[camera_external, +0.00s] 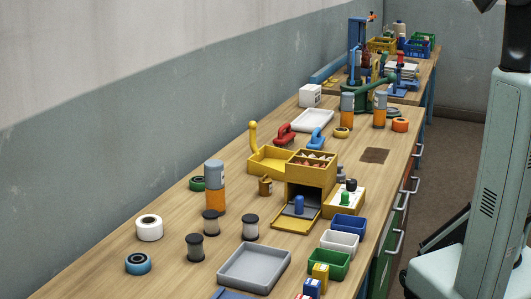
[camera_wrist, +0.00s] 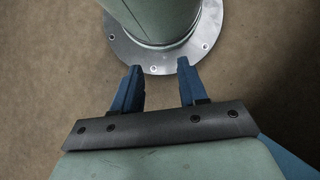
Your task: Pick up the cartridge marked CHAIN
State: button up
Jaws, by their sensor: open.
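Several orange cylinders with grey tops look like the cartridges. One cartridge (camera_external: 215,188) stands upright on the near left part of the bench, and two more, a left one (camera_external: 347,111) and a right one (camera_external: 380,110), stand upright farther back. Their markings are too small to read, so I cannot tell which says CHAIN. My gripper (camera_wrist: 158,68) is open and empty in the wrist view, above brown floor and my base, with no cartridge in that view. Its fingers do not show in the external view.
The wooden bench (camera_external: 120,215) runs along the wall. Dark-ended spools (camera_external: 211,223) and a green tape roll (camera_external: 197,183) stand close to the near cartridge. A yellow press-like box (camera_external: 311,172), a grey tray (camera_external: 254,267) and small bins (camera_external: 328,263) fill the middle and front.

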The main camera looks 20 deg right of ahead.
jog(key=shift+o, duration=0.4)
jog(key=o, duration=0.7)
